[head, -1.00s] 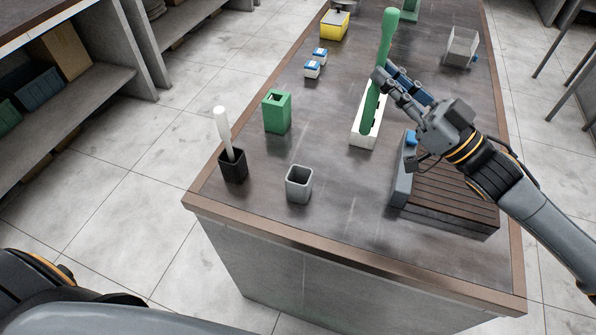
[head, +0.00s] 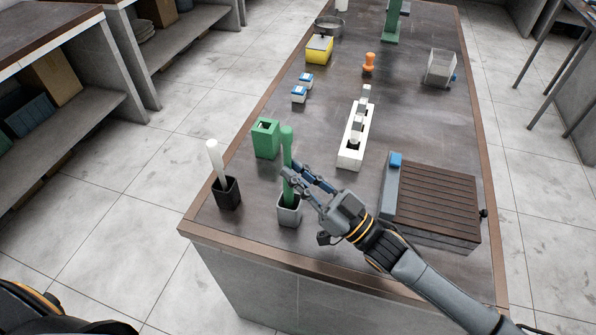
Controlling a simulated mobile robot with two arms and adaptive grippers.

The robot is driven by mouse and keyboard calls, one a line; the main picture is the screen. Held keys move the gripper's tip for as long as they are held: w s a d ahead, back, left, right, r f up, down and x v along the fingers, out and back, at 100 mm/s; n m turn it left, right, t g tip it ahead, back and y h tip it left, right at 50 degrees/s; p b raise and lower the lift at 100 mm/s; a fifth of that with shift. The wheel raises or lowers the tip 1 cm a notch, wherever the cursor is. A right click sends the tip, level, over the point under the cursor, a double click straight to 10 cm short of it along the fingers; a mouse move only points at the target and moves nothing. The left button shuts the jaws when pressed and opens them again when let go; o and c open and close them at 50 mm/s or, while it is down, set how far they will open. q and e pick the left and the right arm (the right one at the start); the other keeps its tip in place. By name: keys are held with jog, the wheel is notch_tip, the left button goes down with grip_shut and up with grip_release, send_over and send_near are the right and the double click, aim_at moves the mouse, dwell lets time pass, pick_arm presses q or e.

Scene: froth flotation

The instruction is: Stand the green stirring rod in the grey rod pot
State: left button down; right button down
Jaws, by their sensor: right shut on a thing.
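The green stirring rod (head: 287,150) is upright in my right gripper (head: 289,175), which is shut on it. The rod's lower end is at the mouth of the grey rod pot (head: 289,213) and appears to be inside it; the gripper fingers are just above the rim. How deep the tip sits is hidden by the pot wall. The grey pot stands upright near the table's front edge. My left gripper is not in view.
A black pot (head: 227,194) with a white rod (head: 215,158) stands left of the grey pot. A green box (head: 265,138) is close behind. A white rack (head: 349,160) and a slatted wooden-topped unit (head: 437,203) stand to the right.

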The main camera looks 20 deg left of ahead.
jog(key=shift+f, duration=0.3)
